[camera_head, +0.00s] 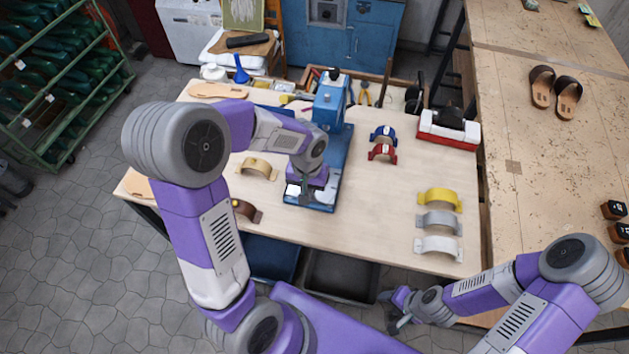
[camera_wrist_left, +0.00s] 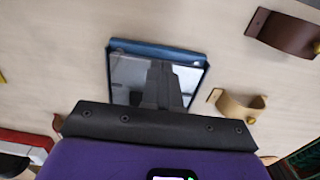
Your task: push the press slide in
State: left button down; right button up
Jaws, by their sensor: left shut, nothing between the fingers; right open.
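The blue press (camera_head: 331,104) stands on the table with its long blue base reaching toward me. At the near end of that base is a flat tray-like slide with a blue rim and a shiny grey top; in the left wrist view the slide (camera_wrist_left: 130,76) shows below the fingers. My left gripper (camera_head: 306,194) is over this near end, its fingers shut and empty; I cannot tell whether they touch the slide. The wrist hides part of the base. My right gripper (camera_head: 397,312) is open and empty, low in front of the table's near edge.
A tan strap (camera_head: 257,167) and a brown strap (camera_head: 245,211) lie left of the press. Small blue and red clamps (camera_head: 382,153) and yellow, grey and white arches (camera_head: 438,222) stand to the right. Tabletop (camera_head: 370,210) between is clear. Dark bins (camera_head: 340,275) sit below the near edge.

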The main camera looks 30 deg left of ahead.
pick_arm(q)
jog(key=shift+f+b, duration=0.55)
jog(key=shift+f, duration=0.25)
jog(key=shift+r, duration=0.15)
jog(key=shift+w+a+r, duration=0.1)
jog(key=shift+w+a, duration=0.05)
jog(key=shift+w, duration=0.35)
jog(key=shift+w+a+p, duration=0.45)
jog(key=shift+w+p, duration=0.1)
jog(key=shift+w, duration=1.3)
jog(key=shift+w+a+p, duration=0.4)
jog(key=shift+w+p, duration=0.1)
jog(key=shift+w, duration=1.35)
jog(key=shift+w+a+p, duration=0.45)
jog(key=shift+w+p, duration=0.1)
jog(key=shift+w, duration=1.3)
notch_tip(320, 180, up, 7)
jog(key=p, duration=0.4)
jog(key=shift+s+p, duration=0.35)
jog(key=shift+s, duration=0.05)
